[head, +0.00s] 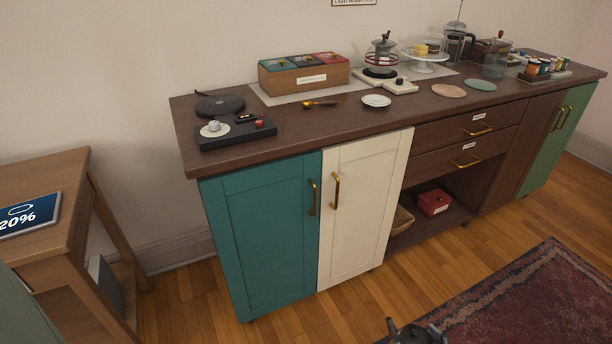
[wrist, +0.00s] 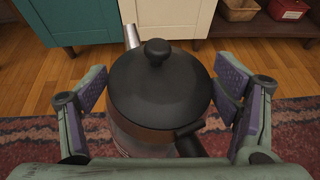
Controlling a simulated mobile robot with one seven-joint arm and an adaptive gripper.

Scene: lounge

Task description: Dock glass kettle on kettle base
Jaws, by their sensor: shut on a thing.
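The glass kettle (wrist: 160,88) fills the middle of the wrist view, with a black lid and knob, a brown band and clear body below. Its metal spout points up and left; its black handle is at lower right. My gripper (wrist: 162,84) is shut on it, with a finger pad on each side. The kettle's dark top also shows at the bottom edge of the head view (head: 412,334), apart from the counter. A flat black round disc (head: 220,105), which looks like the kettle base, lies bare at the counter's left end.
A black tray (head: 225,140) with a cup stands just in front of the disc. A wooden box (head: 300,80) is to its right. A patterned rug (head: 510,300) covers the floor at right.

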